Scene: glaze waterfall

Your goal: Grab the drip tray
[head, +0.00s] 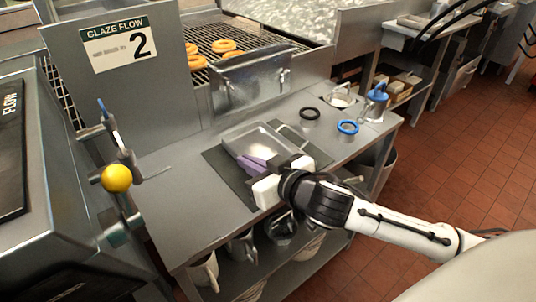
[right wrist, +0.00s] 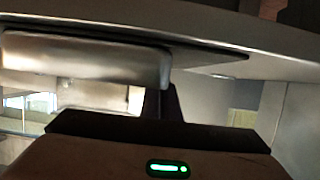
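The drip tray (head: 248,140), a shallow shiny metal tray, lies on a dark mat (head: 222,170) on the steel counter. My right gripper (head: 262,165) is at the tray's near edge, its arm coming in from the lower right. Purple shapes show at the tray's near side by the gripper; I cannot tell whether they are fingers or something else. In the right wrist view a rounded metal edge, apparently the tray (right wrist: 85,60), is close in front of the gripper. Whether the fingers touch or clasp it is hidden. My left gripper is not in view.
A metal box (head: 250,80) and a rack with doughnuts stand behind. A yellow ball knob (head: 117,178) is at left. The counter's front left is clear.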

